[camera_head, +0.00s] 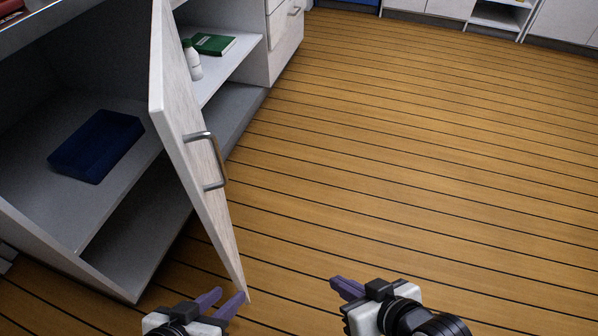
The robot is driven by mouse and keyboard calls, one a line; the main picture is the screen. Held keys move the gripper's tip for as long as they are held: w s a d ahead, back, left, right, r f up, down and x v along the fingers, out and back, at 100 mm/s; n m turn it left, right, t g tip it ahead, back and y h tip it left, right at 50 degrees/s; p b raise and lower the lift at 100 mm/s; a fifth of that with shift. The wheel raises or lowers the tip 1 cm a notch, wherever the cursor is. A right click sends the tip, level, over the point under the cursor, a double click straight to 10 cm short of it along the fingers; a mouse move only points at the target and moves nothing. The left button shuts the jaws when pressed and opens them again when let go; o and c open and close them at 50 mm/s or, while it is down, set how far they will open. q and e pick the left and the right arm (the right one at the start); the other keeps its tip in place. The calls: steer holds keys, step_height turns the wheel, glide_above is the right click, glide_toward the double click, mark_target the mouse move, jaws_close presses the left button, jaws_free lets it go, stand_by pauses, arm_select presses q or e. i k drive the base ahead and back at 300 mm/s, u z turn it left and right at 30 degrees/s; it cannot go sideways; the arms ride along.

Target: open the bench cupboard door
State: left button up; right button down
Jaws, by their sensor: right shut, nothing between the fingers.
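The bench cupboard door (190,125) is pale and stands swung out from the cupboard (110,225), so its inside shows. Its metal bar handle (220,160) is on the door face turned to the right, with no gripper on it. My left gripper (231,293) is at the bottom, near the lower end of the door; its two purple fingers are apart with nothing seen between them. I cannot tell whether it touches the door. My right gripper (335,284) is to the right over the floor, shut and empty, apart from the door.
A blue tray (97,146) lies on the cupboard shelf. A white bottle (193,62) and a green book (213,44) are on a shelf behind the door. Drawers (285,40) stand beyond. The wooden floor (420,150) to the right is clear; more cabinets (430,5) line the back.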

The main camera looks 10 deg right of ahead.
mark_target(174, 111)
steer(key=z, duration=1.6)
steer(key=k, duration=1)
steer(key=u, duration=1.45)
steer(key=i, duration=0.5)
steer(key=z, duration=0.05)
